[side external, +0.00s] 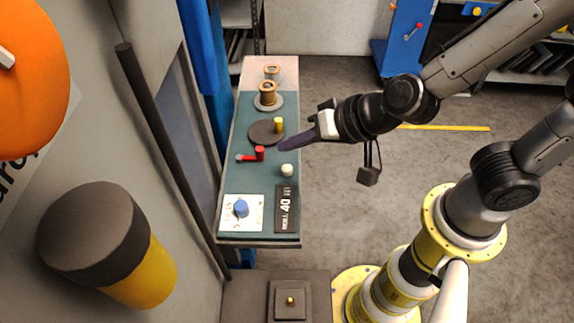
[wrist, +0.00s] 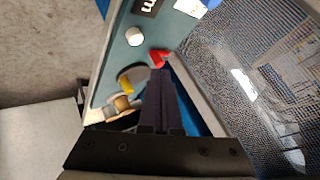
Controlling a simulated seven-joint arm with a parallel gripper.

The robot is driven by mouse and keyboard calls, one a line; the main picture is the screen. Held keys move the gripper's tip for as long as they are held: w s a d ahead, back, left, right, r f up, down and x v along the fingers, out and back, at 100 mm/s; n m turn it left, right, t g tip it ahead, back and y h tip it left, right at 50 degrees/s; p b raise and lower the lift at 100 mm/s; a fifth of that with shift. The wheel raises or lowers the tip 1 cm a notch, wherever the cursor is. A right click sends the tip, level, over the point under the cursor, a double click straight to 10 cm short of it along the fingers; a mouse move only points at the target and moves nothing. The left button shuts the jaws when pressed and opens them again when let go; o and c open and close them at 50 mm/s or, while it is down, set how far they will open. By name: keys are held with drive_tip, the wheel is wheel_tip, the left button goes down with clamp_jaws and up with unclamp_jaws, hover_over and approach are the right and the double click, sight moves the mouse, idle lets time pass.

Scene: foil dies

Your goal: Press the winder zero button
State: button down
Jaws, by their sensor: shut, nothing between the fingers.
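A white round button (side external: 287,170) stands on the teal bench top (side external: 262,185); no label on it is readable. It also shows in the wrist view (wrist: 134,36). Just in front of it is a black counter plate (side external: 287,208) reading 40. My gripper (side external: 284,148) is shut and empty, its dark fingers together and reaching over the bench from the right. In the side view the fingertips appear just behind the button; their height above the bench is hard to tell. In the wrist view the fingertips (wrist: 160,72) point near the red lever, apart from the button.
A red lever (side external: 259,154) lies left of the fingertips. A dark disc with a yellow knob (side external: 278,125) and a copper spool (side external: 267,93) stand farther back. A blue knob (side external: 241,208) sits on a white dial plate at the front left. A grey wall edges the bench's left.

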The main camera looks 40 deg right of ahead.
drive_tip(key=shift+f, duration=1.75)
drive_tip(key=shift+f, duration=0.15)
idle(0.8)
drive_tip(key=shift+f, duration=0.3)
drive_tip(key=shift+f, duration=0.5)
idle(0.8)
drive_tip(key=shift+r, duration=0.9)
drive_tip(key=shift+r, duration=2.5)
